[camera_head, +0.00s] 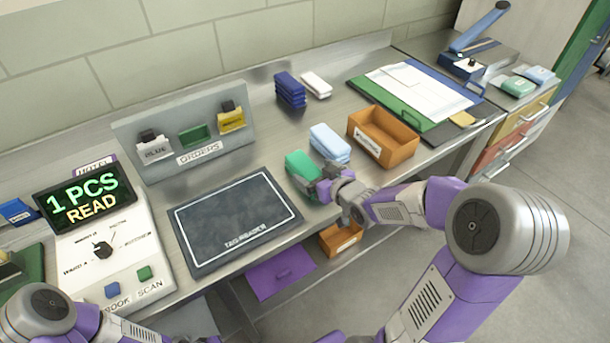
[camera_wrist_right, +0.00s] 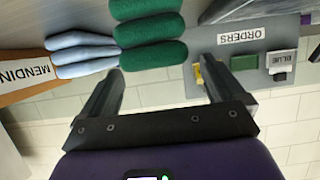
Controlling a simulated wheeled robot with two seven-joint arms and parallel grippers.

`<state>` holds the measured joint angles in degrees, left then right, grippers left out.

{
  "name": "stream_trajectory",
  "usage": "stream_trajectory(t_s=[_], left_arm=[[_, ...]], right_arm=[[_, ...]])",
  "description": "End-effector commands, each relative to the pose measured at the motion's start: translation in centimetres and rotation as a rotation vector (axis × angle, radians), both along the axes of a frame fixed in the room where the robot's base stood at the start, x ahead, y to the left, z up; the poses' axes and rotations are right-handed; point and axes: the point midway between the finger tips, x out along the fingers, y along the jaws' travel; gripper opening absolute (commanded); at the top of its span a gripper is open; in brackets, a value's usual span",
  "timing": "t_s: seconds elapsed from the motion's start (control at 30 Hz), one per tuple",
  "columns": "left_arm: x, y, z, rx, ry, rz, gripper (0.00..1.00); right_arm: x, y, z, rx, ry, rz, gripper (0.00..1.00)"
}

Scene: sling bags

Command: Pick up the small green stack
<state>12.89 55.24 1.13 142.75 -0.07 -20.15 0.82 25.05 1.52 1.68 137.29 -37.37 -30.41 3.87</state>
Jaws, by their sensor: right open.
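The small green stack (camera_head: 301,164) lies on the steel counter, between the dark tag reader mat and a light blue stack (camera_head: 330,142). My right gripper (camera_head: 316,184) is at its near side, and its fingers partly cover that end in the head view. In the right wrist view the green stack (camera_wrist_right: 150,32) shows several rounded layers ahead of the open fingers (camera_wrist_right: 160,68), with the light blue stack (camera_wrist_right: 82,54) beside it. Nothing is held between the fingers. Whether a finger touches the stack is unclear. My left arm shows at the lower left, but its gripper is out of view.
The tag reader mat (camera_head: 235,220) lies left of the green stack. An orange bin (camera_head: 403,152) stands right of the light blue stack. Navy (camera_head: 290,88) and white (camera_head: 316,84) stacks lie behind. The orders stand (camera_head: 160,128) and a "1 PCS READ" display (camera_head: 85,199) are left.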

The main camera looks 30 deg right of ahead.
Motion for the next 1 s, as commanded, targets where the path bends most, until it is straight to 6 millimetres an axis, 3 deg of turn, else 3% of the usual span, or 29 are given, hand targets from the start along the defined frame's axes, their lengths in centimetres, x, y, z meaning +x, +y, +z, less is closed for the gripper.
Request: stream_trajectory(t_s=[0.03,0.2,0.47,0.87,1.0], left_arm=[[0.0,0.0,-0.8,0.0,0.0,0.0,0.0],[0.0,0.0,-1.2,0.0,-0.001,0.0,0.0],[0.0,0.0,-1.1,0.0,-0.001,0.0,0.0],[0.0,0.0,-1.1,0.0,-0.001,0.0,0.0],[0.0,0.0,-1.1,0.0,-0.001,0.0,0.0]], right_arm=[[0.7,0.2,-1.0,0.002,0.002,0.001,0.96],[2.5,0.3,-1.4,0.0,0.0,0.001,0.96],[2.7,0.3,-1.4,0.0,0.0,0.0,0.96],[2.7,0.3,-1.4,0.0,0.001,0.0,0.36],[2.7,0.3,-1.3,0.0,-0.001,0.0,0.34]])
